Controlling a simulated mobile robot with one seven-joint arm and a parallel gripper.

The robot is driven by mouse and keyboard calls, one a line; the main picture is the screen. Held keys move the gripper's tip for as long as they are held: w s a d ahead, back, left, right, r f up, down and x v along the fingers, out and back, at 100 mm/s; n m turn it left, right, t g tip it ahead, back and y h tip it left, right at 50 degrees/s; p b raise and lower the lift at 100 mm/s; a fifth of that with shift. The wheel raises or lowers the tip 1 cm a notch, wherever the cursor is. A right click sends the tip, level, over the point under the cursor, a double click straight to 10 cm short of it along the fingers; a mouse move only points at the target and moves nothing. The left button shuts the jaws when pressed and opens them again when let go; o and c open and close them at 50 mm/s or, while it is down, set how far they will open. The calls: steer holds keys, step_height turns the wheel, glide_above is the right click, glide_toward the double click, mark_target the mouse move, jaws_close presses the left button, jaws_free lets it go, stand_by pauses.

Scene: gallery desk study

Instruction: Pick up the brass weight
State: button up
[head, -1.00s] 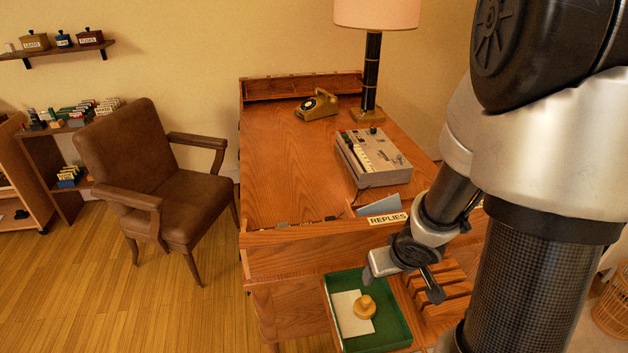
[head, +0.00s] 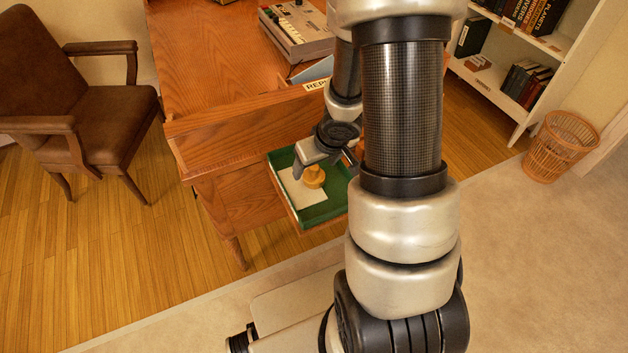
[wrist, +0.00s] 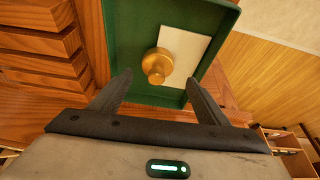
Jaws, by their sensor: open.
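The brass weight (head: 314,177) is a small golden knobbed piece. It stands on a pale paper sheet (head: 297,189) in a green-lined tray (head: 322,211) at the front of the desk. In the wrist view the weight (wrist: 157,66) stands beyond and between my fingertips, not touching them. My gripper (wrist: 160,86) is open and empty, its two dark fingers spread apart. In the head view my gripper (head: 322,163) hangs close above the tray, just behind the weight. Part of the tray's right side is hidden by my arm.
Wooden slats (wrist: 40,45) stand beside the tray in the wrist view. The wooden desk (head: 205,60) holds a grey device (head: 290,30). A brown chair (head: 95,110) stands at left, a wicker basket (head: 560,147) at right. The floor in front is open.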

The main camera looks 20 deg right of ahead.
mark_target(307, 174)
steer(key=b+x, duration=0.1)
steer(key=x, duration=0.1)
steer(key=b+x, duration=0.2)
steer(key=x, duration=0.1)
steer(key=shift+d+f+b, duration=0.1)
steer(key=shift+d+b, duration=0.15)
steer(key=shift+b, duration=0.05)
steer(key=shift+w, duration=0.1)
steer(key=c, duration=1.7)
steer(key=shift+r, duration=0.25)
step_height(307, 174, up, 9)
steer(key=p, duration=0.9)
steer(key=shift+r, duration=0.15)
steer(key=shift+m, duration=0.3)
steer(key=f+b, duration=0.2)
steer(key=a+f+b, duration=0.1)
steer(key=f+b, duration=0.4)
steer(key=shift+w+a, duration=0.1)
steer(key=shift+a, duration=0.2)
steer(key=shift+f+b, duration=1.1)
steer(key=shift+f, duration=0.2)
